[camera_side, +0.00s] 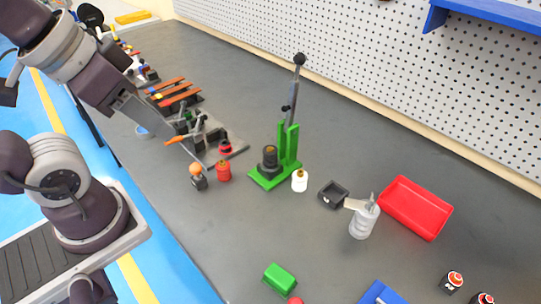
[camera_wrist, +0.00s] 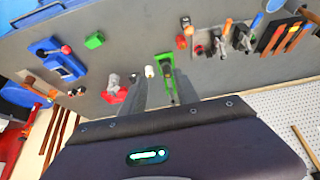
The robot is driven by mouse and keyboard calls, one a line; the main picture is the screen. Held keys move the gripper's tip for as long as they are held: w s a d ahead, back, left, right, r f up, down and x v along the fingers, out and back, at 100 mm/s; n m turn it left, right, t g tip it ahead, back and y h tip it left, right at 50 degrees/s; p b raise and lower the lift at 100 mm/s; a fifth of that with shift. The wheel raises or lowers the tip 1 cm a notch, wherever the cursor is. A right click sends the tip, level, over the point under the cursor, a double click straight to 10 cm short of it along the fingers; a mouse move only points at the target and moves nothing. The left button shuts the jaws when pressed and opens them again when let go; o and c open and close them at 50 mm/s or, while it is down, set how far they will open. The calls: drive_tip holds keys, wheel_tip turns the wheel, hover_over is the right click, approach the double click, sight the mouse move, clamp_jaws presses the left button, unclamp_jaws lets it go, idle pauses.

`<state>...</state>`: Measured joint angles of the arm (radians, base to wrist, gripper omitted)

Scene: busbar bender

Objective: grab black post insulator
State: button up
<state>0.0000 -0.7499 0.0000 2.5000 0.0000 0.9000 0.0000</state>
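The black post insulator (camera_side: 269,160) looks like a dark ribbed cylinder. It stands upright on the base of the green press (camera_side: 290,150) in the side view. In the wrist view the green press (camera_wrist: 165,62) shows ahead of the fingers, but the insulator is too small and dark to make out clearly. My gripper (camera_side: 185,148) is up and to the left of the insulator in the side view, apart from it. In the wrist view my gripper (camera_wrist: 161,78) has its two grey fingers spread, with nothing seen between them.
A white bottle (camera_side: 299,181) stands right of the press. A red bottle (camera_side: 223,171) and an orange-topped item (camera_side: 197,176) stand left. A pegboard (camera_side: 400,70) backs the bench.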

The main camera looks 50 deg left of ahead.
drive_tip(key=n+g+h, duration=0.6)
drive_tip(key=n+h, duration=0.4)
drive_tip(key=n, duration=0.4)
hover_over(264, 149)
drive_tip(key=s, duration=0.5)
wheel_tip(264, 149, down, 12)
drive_tip(key=w+a+f+n+t+h, duration=0.1)
drive_tip(key=f+n, duration=0.1)
drive_tip(key=f, duration=0.1)
drive_tip(key=w+a+f+n+t+h, duration=0.1)
drive_tip(key=w+a+f+n, duration=0.1)
drive_tip(key=f, duration=0.1)
drive_tip(key=w+a+f+n+t+h, duration=0.1)
drive_tip(key=a+f+n+t, duration=0.1)
drive_tip(key=f+n, duration=0.1)
drive_tip(key=shift+w, duration=0.2)
drive_tip(key=x, duration=0.7)
drive_tip(key=shift+s, duration=0.1)
drive_tip(key=shift+r, duration=0.1)
clamp_jaws()
